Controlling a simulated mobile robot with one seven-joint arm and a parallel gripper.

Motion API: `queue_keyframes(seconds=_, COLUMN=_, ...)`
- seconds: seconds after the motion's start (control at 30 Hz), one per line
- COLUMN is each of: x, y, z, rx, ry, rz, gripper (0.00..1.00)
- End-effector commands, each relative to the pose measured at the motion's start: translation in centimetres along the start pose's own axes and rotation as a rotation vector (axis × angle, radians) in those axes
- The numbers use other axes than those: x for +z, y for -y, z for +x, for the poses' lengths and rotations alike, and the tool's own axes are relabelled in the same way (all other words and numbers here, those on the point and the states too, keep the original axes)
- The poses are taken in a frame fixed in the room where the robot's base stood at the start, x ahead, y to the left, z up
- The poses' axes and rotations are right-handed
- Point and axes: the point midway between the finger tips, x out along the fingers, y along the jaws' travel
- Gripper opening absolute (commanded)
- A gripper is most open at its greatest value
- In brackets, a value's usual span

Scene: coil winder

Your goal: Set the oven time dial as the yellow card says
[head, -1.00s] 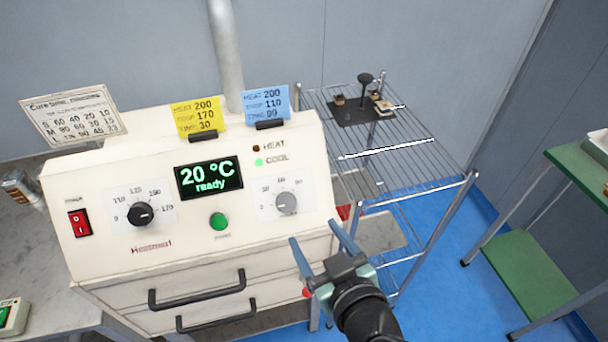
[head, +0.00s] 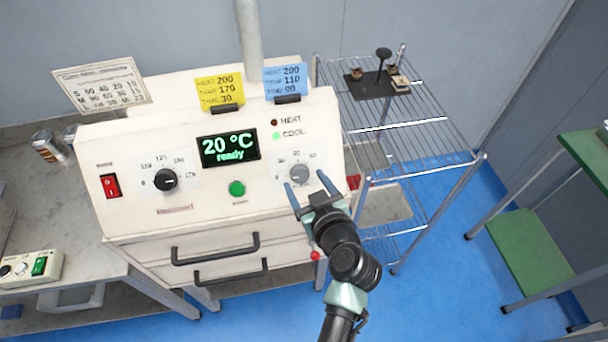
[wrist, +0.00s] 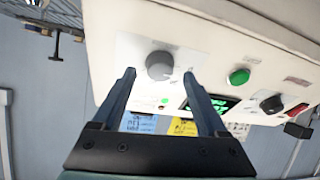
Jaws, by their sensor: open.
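The oven (head: 130,210) is a cream box with a sloped front panel. Its right grey dial (head: 299,174), with a printed scale, is the time dial by its place; it also shows in the wrist view (wrist: 160,65). The left black dial (head: 165,180) has a scale up to about 170. The yellow card (head: 219,92) on top reads HEAT 200, TEMP 170, TIME 30. My gripper (head: 308,188) is open and empty, its two fingers pointing at the panel around the grey dial. In the wrist view the dial lies beyond the fingertips, apart from them.
A blue card (head: 286,82) stands beside the yellow one. The display (head: 228,147) reads 20 °C ready. A green button (head: 237,188) and red switch (head: 110,186) are on the panel. A wire shelf (head: 420,130) stands close on the right.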

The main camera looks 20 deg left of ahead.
Motion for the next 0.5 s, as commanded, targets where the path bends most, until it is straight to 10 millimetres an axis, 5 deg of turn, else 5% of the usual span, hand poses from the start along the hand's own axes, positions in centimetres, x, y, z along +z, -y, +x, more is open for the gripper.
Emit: queue_keyframes(seconds=0.5, x=0.0, y=0.0, z=1.9, rx=0.001, ry=-0.001, rz=0.001, gripper=0.76)
